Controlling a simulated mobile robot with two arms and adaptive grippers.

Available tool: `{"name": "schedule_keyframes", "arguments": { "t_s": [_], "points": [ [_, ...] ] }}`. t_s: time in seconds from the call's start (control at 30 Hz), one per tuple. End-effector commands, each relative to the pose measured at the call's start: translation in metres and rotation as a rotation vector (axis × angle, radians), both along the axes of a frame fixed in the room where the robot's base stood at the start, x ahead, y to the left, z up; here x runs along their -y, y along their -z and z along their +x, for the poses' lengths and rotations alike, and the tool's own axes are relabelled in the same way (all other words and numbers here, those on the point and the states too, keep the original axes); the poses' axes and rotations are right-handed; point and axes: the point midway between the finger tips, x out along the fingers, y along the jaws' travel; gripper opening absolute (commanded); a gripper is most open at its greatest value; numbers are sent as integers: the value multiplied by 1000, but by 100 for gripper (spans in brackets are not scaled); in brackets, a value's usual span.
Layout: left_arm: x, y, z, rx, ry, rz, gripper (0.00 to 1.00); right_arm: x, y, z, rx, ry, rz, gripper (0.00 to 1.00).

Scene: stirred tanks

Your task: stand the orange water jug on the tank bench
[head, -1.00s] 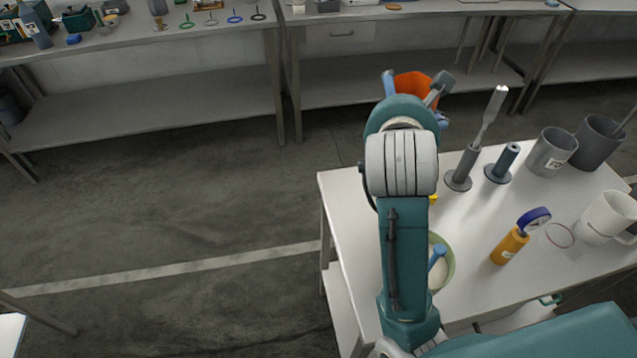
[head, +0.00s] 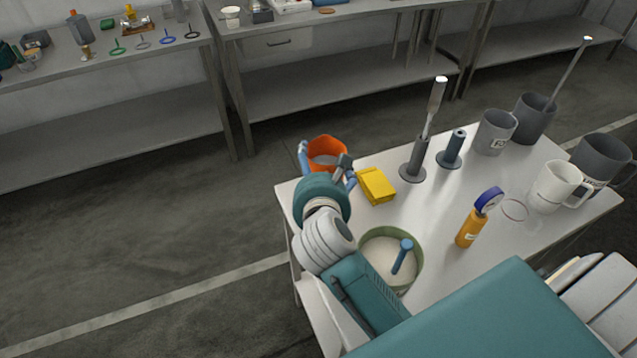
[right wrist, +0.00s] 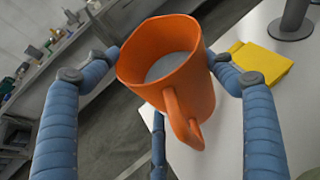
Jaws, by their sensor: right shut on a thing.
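The orange water jug (head: 326,149) is at the far left corner of the white table in the head view. In the right wrist view the jug (right wrist: 185,85) shows its open top, grey contents inside and its handle towards the camera. My right gripper (head: 328,170) is shut on the jug, its blue fingers on either side of the body. The right wrist view shows the fingers (right wrist: 165,68) at its sides. The jug is tilted in that view and appears held at or past the table edge. Its base is hidden in the head view. My left gripper is not in view.
The white table (head: 440,215) holds a yellow block (head: 376,186), a green bowl (head: 418,262) of pale material, an orange bottle (head: 468,229), upright stands (head: 413,162), grey mugs (head: 494,132) and a white mug (head: 555,188). Long grey benches (head: 110,62) stand along the wall, with open floor between.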

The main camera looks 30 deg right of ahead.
Motion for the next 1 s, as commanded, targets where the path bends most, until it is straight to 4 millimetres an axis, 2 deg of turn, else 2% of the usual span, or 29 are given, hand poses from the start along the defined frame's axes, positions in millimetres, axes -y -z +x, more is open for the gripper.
{"name": "schedule_keyframes", "arguments": {
  "t_s": [0.13, 0.4, 0.83, 0.87, 0.9, 0.93, 1.0],
  "points": [
    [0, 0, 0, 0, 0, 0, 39, 0, 9, 0, 4, -1, -1, 29],
    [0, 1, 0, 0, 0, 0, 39, 0, 44, 1, 3, -2, -3, 29],
    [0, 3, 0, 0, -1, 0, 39, 0, 51, 1, 5, -2, -1, 29],
    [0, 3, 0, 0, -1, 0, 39, 0, 52, 0, 1, -1, 0, 88],
    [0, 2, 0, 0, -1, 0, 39, 0, 51, 0, 1, -1, 0, 96],
    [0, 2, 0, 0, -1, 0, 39, 0, 51, 0, 0, -1, 0, 100],
    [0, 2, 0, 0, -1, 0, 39, 0, 51, 0, 0, -1, 0, 100]
  ]
}}
